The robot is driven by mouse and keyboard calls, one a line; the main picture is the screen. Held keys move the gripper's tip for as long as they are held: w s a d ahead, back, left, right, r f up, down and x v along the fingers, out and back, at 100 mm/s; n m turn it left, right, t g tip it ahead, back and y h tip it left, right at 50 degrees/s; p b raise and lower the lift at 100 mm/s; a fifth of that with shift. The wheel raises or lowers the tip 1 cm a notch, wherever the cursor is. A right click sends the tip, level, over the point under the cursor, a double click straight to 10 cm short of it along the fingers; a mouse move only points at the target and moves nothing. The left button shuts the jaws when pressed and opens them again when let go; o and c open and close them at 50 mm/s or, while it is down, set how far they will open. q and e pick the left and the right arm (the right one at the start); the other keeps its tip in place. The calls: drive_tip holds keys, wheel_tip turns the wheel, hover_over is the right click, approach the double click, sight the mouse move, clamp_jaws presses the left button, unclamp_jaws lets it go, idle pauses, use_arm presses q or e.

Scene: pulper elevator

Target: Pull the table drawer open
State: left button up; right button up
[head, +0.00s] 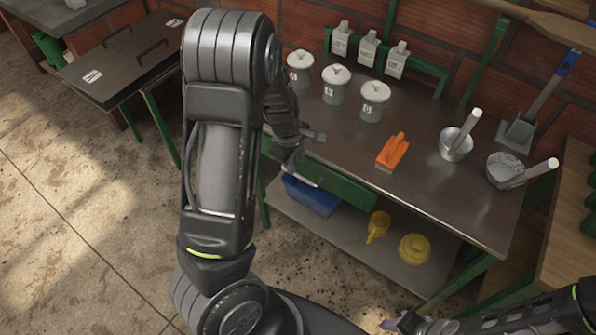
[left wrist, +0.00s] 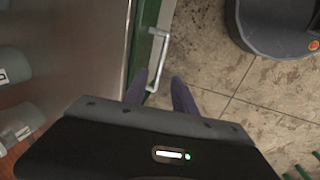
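The table drawer has a green front (head: 343,187) under the front edge of the metal-topped table. In the left wrist view, a pale, U-shaped handle (left wrist: 160,58) stands out from the green front (left wrist: 143,45). My left gripper (head: 302,150) is at the table's front edge, by the drawer front. In the left wrist view, its two dark fingers (left wrist: 164,90) are apart, with the handle's lower end close to the left fingertip. I see nothing gripped between them. My right gripper (head: 392,325) shows only partly at the bottom edge, and its opening is unclear.
White-lidded canisters (head: 335,84), an orange brush (head: 392,151) and metal pots (head: 456,143) stand on the tabletop (head: 432,107). A lower shelf (head: 345,232) holds a blue bin (head: 311,195) and yellow items (head: 414,248). Open floor (head: 80,240) lies to the left.

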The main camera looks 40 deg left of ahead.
sight(299, 176)
use_arm(q)
drive_tip(key=f, duration=0.3)
drive_tip(key=w+f, duration=0.1)
drive_tip(key=f, duration=0.2)
drive_tip(key=shift+w+f, duration=0.2)
drive_tip(key=shift+f, duration=0.2)
drive_tip(key=shift+c, duration=0.3)
clamp_jaws()
idle(0.7)
